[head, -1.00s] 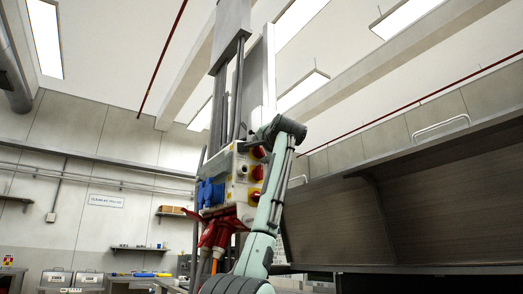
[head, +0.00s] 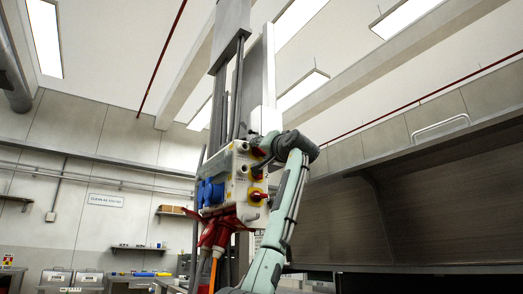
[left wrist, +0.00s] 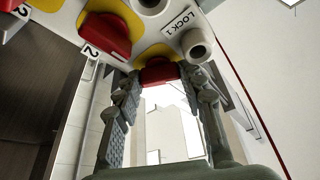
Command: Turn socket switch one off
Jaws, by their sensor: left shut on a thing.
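The socket box (head: 239,188) hangs on a grey column in the head view, with red switch knobs on yellow plates on its right face. In the left wrist view my left gripper (left wrist: 160,80) has its fingers on both sides of a red knob (left wrist: 157,71) on a yellow plate, shut on it. A "LOCK 1" label (left wrist: 178,21) sits beside this knob. A second red knob (left wrist: 107,35), with a "2" tag (left wrist: 90,51), is beside it, clear of the fingers. In the head view my wrist partly hides the upper knobs. My right gripper is not in view.
Blue sockets (head: 210,193) and red plugs (head: 216,231) with cables are on the box's left and underside. A large dark hood (head: 430,205) fills the right side.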

